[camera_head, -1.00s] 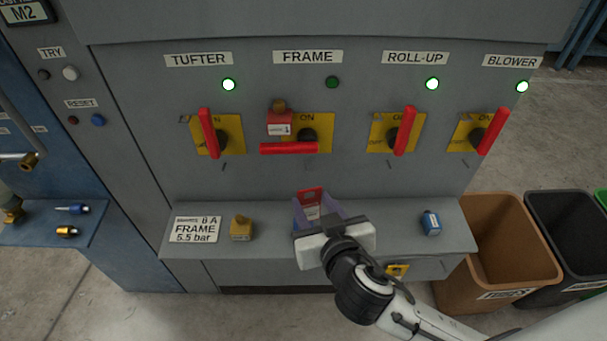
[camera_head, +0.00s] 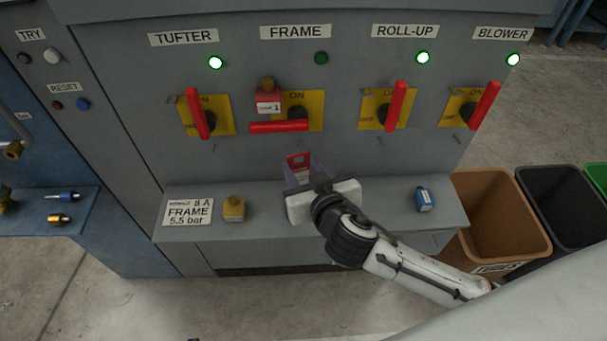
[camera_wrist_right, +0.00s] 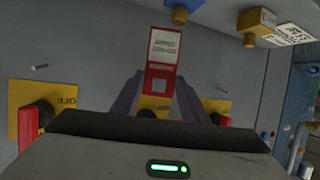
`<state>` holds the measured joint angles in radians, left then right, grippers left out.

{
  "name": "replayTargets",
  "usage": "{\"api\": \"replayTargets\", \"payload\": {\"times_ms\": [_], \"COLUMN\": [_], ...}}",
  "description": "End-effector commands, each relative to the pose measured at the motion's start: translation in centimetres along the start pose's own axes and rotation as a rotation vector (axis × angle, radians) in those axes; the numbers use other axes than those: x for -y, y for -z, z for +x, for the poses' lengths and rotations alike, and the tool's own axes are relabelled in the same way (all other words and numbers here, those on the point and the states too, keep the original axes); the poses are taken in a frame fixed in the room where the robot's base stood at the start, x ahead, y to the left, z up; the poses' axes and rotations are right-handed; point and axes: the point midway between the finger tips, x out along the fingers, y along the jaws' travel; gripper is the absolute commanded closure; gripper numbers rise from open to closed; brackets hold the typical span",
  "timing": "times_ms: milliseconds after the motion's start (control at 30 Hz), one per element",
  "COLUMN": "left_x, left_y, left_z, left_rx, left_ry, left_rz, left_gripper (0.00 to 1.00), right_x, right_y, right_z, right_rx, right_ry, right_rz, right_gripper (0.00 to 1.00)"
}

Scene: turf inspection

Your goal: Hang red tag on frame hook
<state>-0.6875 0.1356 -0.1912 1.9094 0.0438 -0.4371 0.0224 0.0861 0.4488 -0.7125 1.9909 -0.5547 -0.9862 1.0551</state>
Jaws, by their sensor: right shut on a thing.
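The red tag (camera_head: 299,161) is held upright at the tips of my right gripper (camera_head: 304,175), in front of the panel below the FRAME switch. In the right wrist view the red tag (camera_wrist_right: 163,62) shows its white printed face between the two purple-grey fingers (camera_wrist_right: 157,95). The FRAME switch's red handle (camera_head: 278,127) lies horizontal, with a red padlock (camera_head: 268,101) by it. I cannot make out the frame hook; it may be hidden behind the tag. I cannot tell whether the tag touches the panel. My left gripper is not in view.
The shelf (camera_head: 390,218) holds a yellow padlock (camera_head: 234,208), a blue padlock (camera_head: 425,199) and a white FRAME sign (camera_head: 188,213). The TUFTER handle (camera_head: 197,112), ROLL-UP handle (camera_head: 395,105) and BLOWER handle (camera_head: 485,105) stand out from the panel. Bins (camera_head: 500,225) stand at right.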

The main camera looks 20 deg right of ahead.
Motion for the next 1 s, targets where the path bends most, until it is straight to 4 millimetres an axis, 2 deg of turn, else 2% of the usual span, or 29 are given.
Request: {"api": "replayTargets", "payload": {"times_ms": [667, 1000], "left_x": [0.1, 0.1], "left_y": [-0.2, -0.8], "left_z": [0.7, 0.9], "left_rx": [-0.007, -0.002], "left_ry": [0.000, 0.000], "left_rz": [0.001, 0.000], "left_gripper": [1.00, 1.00], "right_x": [-1.1, -1.4], "right_y": [1.3, 1.1], "right_z": [3.8, 5.1], "right_rx": [-0.002, 0.000], "right_ry": [0.000, 0.000], "right_rz": [0.000, 0.002], "right_gripper": [0.82, 0.82]}}
